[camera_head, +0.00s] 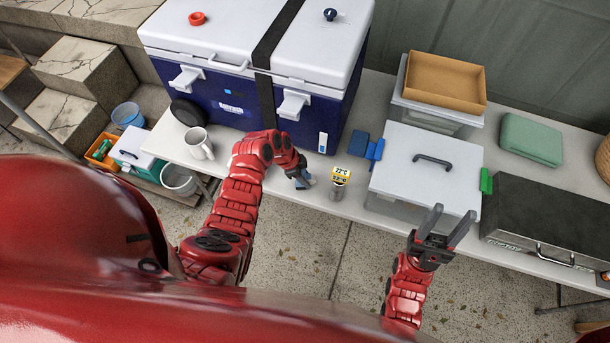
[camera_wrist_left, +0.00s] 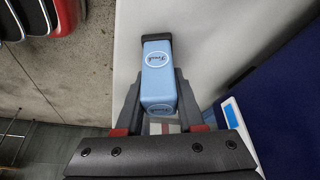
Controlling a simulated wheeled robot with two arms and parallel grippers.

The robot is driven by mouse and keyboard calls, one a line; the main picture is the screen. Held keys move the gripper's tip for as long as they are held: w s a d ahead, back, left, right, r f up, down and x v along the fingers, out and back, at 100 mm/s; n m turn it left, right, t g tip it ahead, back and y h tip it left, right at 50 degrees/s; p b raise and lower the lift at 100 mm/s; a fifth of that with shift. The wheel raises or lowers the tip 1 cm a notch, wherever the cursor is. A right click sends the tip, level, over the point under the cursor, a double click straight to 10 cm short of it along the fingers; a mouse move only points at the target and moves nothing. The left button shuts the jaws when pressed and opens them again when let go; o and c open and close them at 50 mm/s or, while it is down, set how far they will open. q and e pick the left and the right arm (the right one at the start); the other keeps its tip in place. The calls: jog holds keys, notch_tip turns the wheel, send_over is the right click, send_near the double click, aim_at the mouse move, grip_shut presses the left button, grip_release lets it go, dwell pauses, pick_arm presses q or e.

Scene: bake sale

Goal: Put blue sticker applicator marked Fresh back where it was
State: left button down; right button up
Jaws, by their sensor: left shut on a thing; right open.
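The light blue sticker applicator (camera_wrist_left: 157,75) is between the fingers of my left gripper (camera_wrist_left: 160,100) in the left wrist view. It has round white labels reading "Fresh" and a dark end piece. In the head view my left gripper (camera_head: 304,181) is low at the front edge of the white table (camera_head: 270,193), in front of the blue cooler. There the arm and fingers hide most of the applicator. I cannot tell whether the applicator touches the table. My right gripper (camera_head: 451,219) is open and empty in front of the table, near the grey-lidded box.
The cooler (camera_head: 225,105) rises behind, with a mug (camera_head: 200,145) at left. Blue blocks (camera_head: 358,143) and a grey-lidded box (camera_head: 425,165) are to the right. A black case (camera_head: 545,225) is further right.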

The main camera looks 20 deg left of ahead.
pick_arm(q)
jog(key=shift+f+b, duration=0.2)
jog(key=shift+b, duration=0.1)
jog(key=c, duration=0.5)
grip_release()
jog(key=shift+r, duration=0.1)
jog(key=shift+r+p, duration=0.2)
jog(key=shift+p, duration=0.1)
jog(key=b+v, duration=0.3)
jog(key=v, duration=0.9)
